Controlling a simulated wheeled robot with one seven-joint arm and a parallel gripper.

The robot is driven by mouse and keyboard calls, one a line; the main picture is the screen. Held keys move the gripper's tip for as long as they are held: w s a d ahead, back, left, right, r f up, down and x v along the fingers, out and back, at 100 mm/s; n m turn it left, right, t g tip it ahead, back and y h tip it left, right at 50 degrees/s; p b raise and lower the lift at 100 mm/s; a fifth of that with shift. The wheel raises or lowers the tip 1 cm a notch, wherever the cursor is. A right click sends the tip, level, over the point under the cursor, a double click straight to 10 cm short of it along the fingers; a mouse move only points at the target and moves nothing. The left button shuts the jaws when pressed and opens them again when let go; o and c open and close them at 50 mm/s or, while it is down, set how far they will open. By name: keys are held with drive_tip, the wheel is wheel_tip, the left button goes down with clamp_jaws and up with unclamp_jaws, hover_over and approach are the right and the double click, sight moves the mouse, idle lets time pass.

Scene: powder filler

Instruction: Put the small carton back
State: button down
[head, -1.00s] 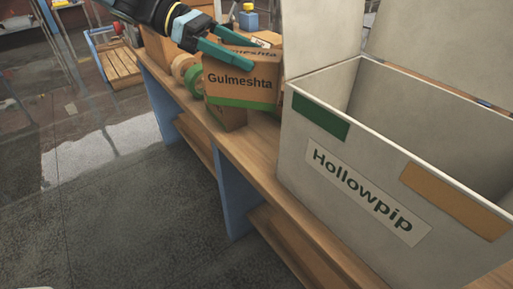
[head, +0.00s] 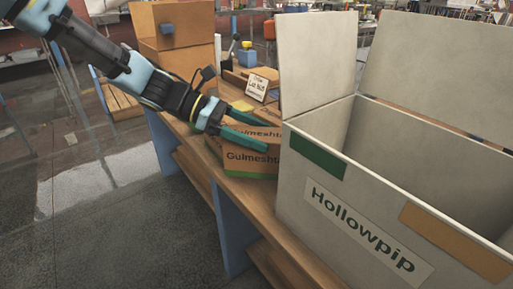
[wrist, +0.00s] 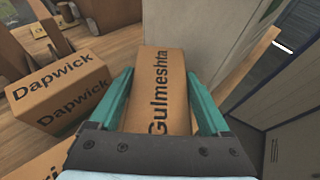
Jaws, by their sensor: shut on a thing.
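The small brown carton lettered "Gulmeshta" (head: 252,163), with a green band along its bottom, is at the left side of the big Hollowpip box. My gripper (head: 266,138) is shut on it, one teal finger on each side. In the wrist view the carton (wrist: 162,85) lies between the two fingers (wrist: 160,100), its lettering running lengthwise. I cannot tell whether its underside touches the bench or other goods. Part of its top is hidden by the fingers in the head view.
The large grey Hollowpip box (head: 320,190) stands open, its flaps up, close right of the carton. A Dapwick carton (wrist: 60,90) lies left of it in the wrist view. A small sign (head: 257,88) and larger brown boxes (head: 172,35) stand farther back on the wooden bench (head: 228,180).

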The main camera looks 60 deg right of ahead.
drive_tip(key=shift+f, duration=1.95)
unclamp_jaws()
drive_tip(key=b+v, duration=0.1)
drive_tip(key=v, duration=1.1)
drive_tip(key=shift+a+r, duration=0.1)
